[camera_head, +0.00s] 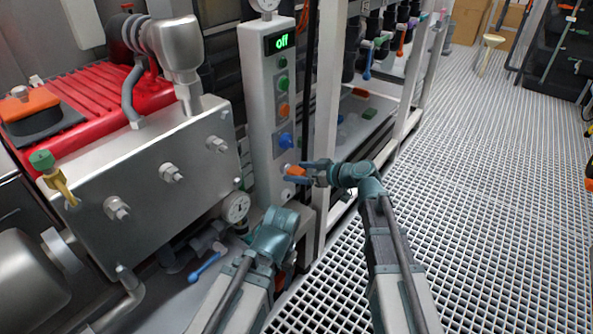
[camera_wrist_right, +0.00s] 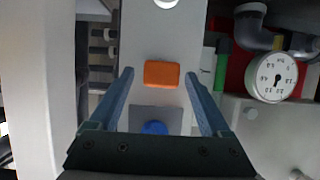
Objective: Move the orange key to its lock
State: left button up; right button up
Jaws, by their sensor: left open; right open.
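The orange key (camera_wrist_right: 161,74) shows in the right wrist view as a small orange block between the fingertips of my right gripper (camera_wrist_right: 158,82), with a gap on both sides. In the head view the orange key (camera_head: 296,170) is at the low front of a pale control panel (camera_head: 259,110), below a blue knob (camera_head: 286,140). My right gripper (camera_head: 303,174) is open around it there. My left gripper (camera_head: 275,232) is low in the head view, left of the right arm; its fingers are hardly visible. I cannot tell which fitting is the lock.
The panel also carries an orange button (camera_head: 284,109), green buttons and a display reading "off". A steel box (camera_head: 150,165) with bolts and a dial gauge (camera_head: 236,207) stand left of it. A rack post (camera_head: 328,110) is close on the right. Grating floor (camera_head: 490,200) is open beyond.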

jog(key=p+v, duration=0.4)
jog(key=v, duration=0.8)
jog(key=shift+s+d, duration=0.2)
jog(key=shift+s, duration=0.05)
jog(key=s+a+f+m+g+h, duration=0.2)
jog(key=s+a+f+g+h, duration=0.4)
jog(key=s+f, duration=0.4)
jog(key=s+d+f+m+g+h+p, duration=0.15)
jog(key=s+m+h, duration=0.35)
jog(key=s, duration=0.5)
notch_tip(320, 180, up, 37)
jog(key=d+h+p, duration=0.1)
jog(key=p, duration=3.6)
jog(key=shift+p, duration=0.35)
